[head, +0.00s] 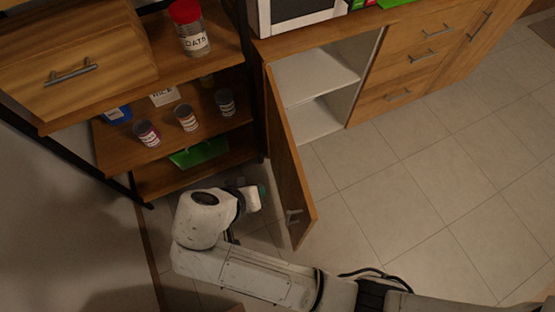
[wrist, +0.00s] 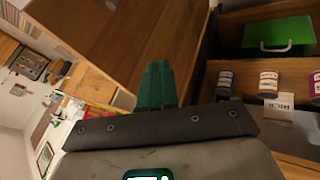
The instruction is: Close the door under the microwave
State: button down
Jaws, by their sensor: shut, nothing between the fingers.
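The wooden door (head: 287,165) under the microwave (head: 300,12) stands wide open in the head view, swung out from the left side of the cabinet (head: 322,80), whose white shelves show. Its metal handle (head: 292,216) is near the outer end. My gripper (head: 262,190) is just left of the door, between it and the shelf rack. In the wrist view my teal fingers (wrist: 156,86) are together and empty, with a wooden panel (wrist: 115,40), apparently the door, in front of them. I cannot tell whether they touch it.
An open shelf rack (head: 180,120) with several cans, a green box (head: 200,152) and a red-lidded jar (head: 189,27) stands close on the left. Wooden drawers (head: 415,60) are right of the cabinet. The tiled floor (head: 400,190) right of the door is clear.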

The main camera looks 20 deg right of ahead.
send_near(291, 176)
notch_tip(291, 176, down, 3)
jog(key=w+a, duration=0.2)
jog(key=shift+s+d+f+p, duration=0.1)
jog(key=shift+s+d+p, duration=0.15)
jog(key=shift+d, duration=0.45)
jog(key=shift+s+d+f+p, duration=0.1)
jog(key=shift+d+p, duration=0.15)
jog(key=shift+d, duration=0.45)
jog(key=shift+s+d+f+p, duration=0.1)
jog(key=shift+s+d+p, duration=0.15)
jog(key=shift+d, duration=0.45)
